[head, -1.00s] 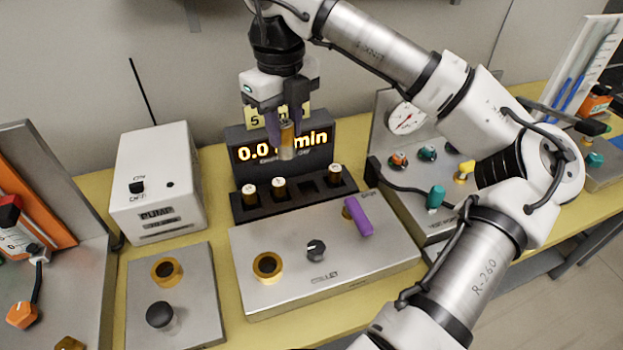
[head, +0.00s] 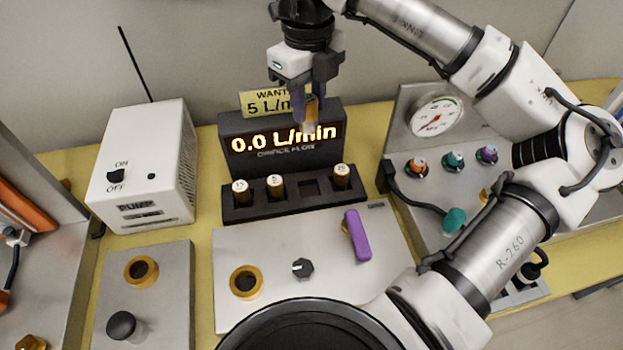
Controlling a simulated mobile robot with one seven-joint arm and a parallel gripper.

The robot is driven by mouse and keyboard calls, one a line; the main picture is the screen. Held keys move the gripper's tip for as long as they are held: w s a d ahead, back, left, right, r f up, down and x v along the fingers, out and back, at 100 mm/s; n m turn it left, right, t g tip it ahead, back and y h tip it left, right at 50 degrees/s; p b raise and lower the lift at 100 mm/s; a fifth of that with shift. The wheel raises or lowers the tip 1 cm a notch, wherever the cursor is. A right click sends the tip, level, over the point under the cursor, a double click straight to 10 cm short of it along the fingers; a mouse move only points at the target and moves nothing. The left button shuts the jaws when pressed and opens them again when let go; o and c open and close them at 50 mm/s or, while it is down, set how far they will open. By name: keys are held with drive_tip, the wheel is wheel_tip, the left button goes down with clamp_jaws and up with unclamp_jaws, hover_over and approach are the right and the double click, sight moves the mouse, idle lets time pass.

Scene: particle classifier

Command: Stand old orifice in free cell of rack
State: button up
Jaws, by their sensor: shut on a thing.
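My gripper (head: 308,108) points down and is shut on the old orifice (head: 311,114), a small brass and pale cylinder held upright in the air. It shows in front of the flow display, above the rack. The black rack (head: 290,205) has a row of cells. Brass orifices with white tops stand in it: one at the far left (head: 241,192), one beside it (head: 276,186) and one at the right end (head: 342,176). The free cell (head: 309,187) is an empty square hole between the second and the right-end orifice. The held orifice is apart from the rack.
The flow display (head: 280,150) reads 0.0 L/min right behind the rack. In front lies a metal panel (head: 290,245) with a brass socket (head: 246,281), a knob (head: 303,268) and a purple lever (head: 357,236). A white pump (head: 145,170) stands left, a gauge panel (head: 400,130) right.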

sight(308, 132)
wheel_tip(308, 132, down, 18)
drive_tip(key=p, duration=0.3)
drive_tip(key=shift+f, duration=0.35)
drive_tip(key=shift+f, duration=0.2)
drive_tip(key=o, duration=1.1)
drive_tip(key=shift+c, duration=0.2)
drive_tip(key=shift+r, duration=0.1)
wheel_tip(308, 132, up, 12)
drive_tip(key=b, duration=0.2)
drive_tip(key=shift+r+b, duration=0.1)
drive_tip(key=shift+b, duration=0.3)
